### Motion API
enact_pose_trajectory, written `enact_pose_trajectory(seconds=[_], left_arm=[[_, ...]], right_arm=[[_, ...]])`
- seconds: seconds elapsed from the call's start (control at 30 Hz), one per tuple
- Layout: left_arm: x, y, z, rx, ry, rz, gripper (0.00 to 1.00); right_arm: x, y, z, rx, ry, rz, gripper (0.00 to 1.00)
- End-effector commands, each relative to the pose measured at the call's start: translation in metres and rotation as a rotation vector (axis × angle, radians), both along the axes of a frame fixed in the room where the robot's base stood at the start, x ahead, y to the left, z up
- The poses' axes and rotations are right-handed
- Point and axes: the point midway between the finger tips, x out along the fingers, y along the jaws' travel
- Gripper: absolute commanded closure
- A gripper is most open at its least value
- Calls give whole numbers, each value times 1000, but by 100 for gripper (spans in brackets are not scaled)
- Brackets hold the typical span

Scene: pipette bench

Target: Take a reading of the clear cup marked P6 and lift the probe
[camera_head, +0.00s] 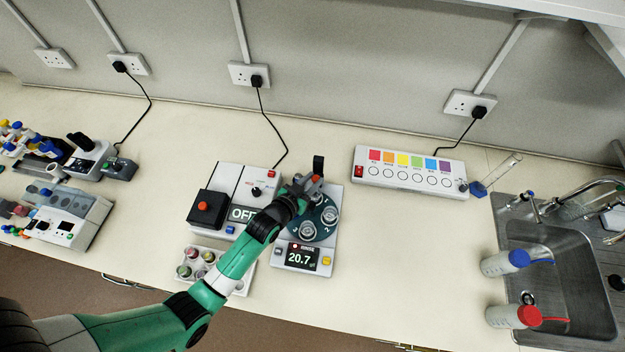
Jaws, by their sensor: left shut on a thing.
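My left gripper (314,182) reaches in from the left over the back of the meter with the round turntable (309,230). It is shut on what appears to be the probe, beside a black upright post (318,164); the held part is mostly hidden by the gripper. Clear cups stand on the dark turntable, one of them at its right side (331,215). I cannot read which cup is P6, nor tell whether the probe tip is inside a cup. The meter's display (301,257) reads 20.7, with RINSE above it. My right gripper is out of view.
A white box with an OFF display (243,214) and a black red-button block (208,208) stand left of the meter. A tray of small cups (235,285) lies in front, partly behind my arm. A colour-labelled strip (409,172) stands right; the sink (560,285) is far right.

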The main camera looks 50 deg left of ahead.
Motion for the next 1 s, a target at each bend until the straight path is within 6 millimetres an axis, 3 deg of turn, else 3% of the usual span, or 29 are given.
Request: enact_pose_trajectory(seconds=[0.63, 1.0], left_arm=[[0, 0, 1, 0, 0, 0, 100], [0, 0, 58, 0, 0, 0, 100]], right_arm=[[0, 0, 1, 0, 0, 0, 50], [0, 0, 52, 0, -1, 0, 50]])
